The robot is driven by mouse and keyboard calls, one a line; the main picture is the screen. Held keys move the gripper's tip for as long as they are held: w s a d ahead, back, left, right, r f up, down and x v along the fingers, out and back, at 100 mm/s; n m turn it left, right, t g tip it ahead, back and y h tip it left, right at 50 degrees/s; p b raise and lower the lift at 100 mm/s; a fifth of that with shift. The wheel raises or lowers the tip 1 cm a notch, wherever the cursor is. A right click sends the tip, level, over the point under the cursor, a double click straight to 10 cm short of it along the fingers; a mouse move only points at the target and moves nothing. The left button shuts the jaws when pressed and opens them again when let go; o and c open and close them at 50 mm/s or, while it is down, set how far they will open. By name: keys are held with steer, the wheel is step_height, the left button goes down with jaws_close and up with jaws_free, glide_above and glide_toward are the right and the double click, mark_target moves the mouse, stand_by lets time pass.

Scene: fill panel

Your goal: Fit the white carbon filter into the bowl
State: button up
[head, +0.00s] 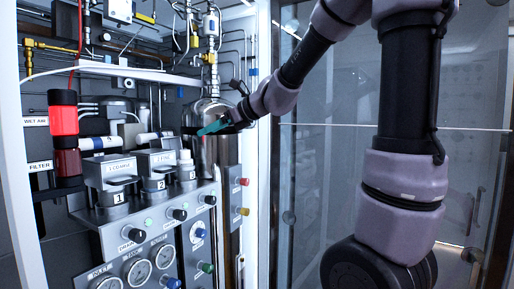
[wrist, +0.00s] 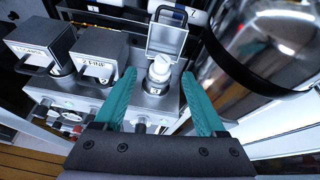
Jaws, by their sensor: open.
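A white filter cartridge (wrist: 160,70) stands upright in the bowl marked 3 (wrist: 154,88), its upper part showing above the bowl; how deep it sits cannot be told. The filter also shows in the head view (head: 185,157), above its bowl (head: 187,173). The lid (wrist: 167,37) of bowl 3 is swung up behind the filter. My gripper (wrist: 158,75) is open, with teal fingers reaching to either side of the filter in the wrist view and a gap on both sides. In the head view my gripper (head: 205,130) is above and right of bowl 3.
Housings 1 (head: 113,178) and 2 (head: 155,168) stand left of bowl 3 with square lids down. A shiny steel cylinder (head: 221,150) stands close on the right. White cartridges (head: 99,142) lie behind the housings. Knobs and gauges (head: 138,271) are below.

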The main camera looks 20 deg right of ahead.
steer(key=s+d+f+n+h, duration=0.1)
steer(key=s+d+n+h, duration=0.1)
steer(key=s+d+n, duration=0.2)
steer(key=s+d+f+n+g+h, duration=0.1)
steer(key=s+d+n, duration=0.4)
steer(key=s+n, duration=0.5)
steer(key=s+d+f+n+g+h, duration=0.1)
steer(key=s+d+f+n+h, duration=0.2)
steer(key=s+n, duration=0.4)
steer(key=shift+s+d+h, duration=0.7)
steer(key=shift+s+d, duration=0.15)
steer(key=shift+s, duration=0.25)
